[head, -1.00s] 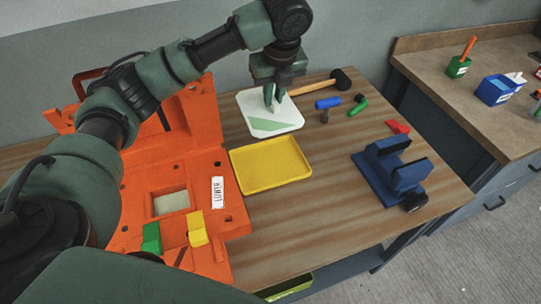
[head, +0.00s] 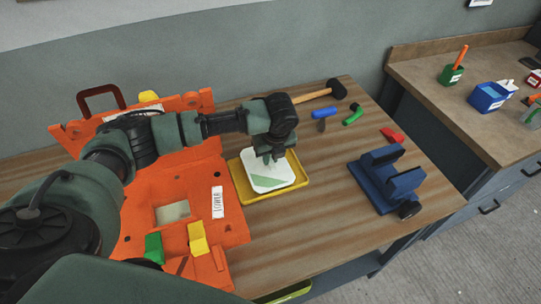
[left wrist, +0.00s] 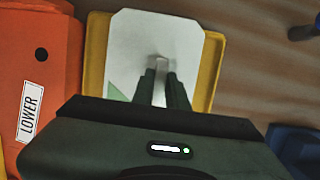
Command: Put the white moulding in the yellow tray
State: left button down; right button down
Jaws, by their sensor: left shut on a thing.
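The white moulding (head: 268,181) is a pale plate with cut corners and a green patch. In the head view it is over the yellow tray (head: 297,183), within its rim; I cannot tell whether it touches the tray floor. My left gripper (head: 274,159) is above it, shut on a part at its middle. In the left wrist view the two fingers (left wrist: 163,82) close on a small upright piece of the moulding (left wrist: 150,42), with the tray rim (left wrist: 210,65) showing on both sides. My right gripper is not in view.
The orange mould (head: 170,187) marked LOWER stands close to the tray's left. A blue vise (head: 385,178) is to the right. A hammer (head: 336,89) and small blue and green tools lie behind. The wood between tray and vise is clear.

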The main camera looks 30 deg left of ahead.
aim_at(274, 172)
pick_arm(q)
jog(key=shift+f, duration=0.15)
jog(key=c, duration=1.4)
grip_release()
jog(key=b+v, duration=0.1)
jog(key=v, duration=1.1)
jog(key=shift+b, duration=0.35)
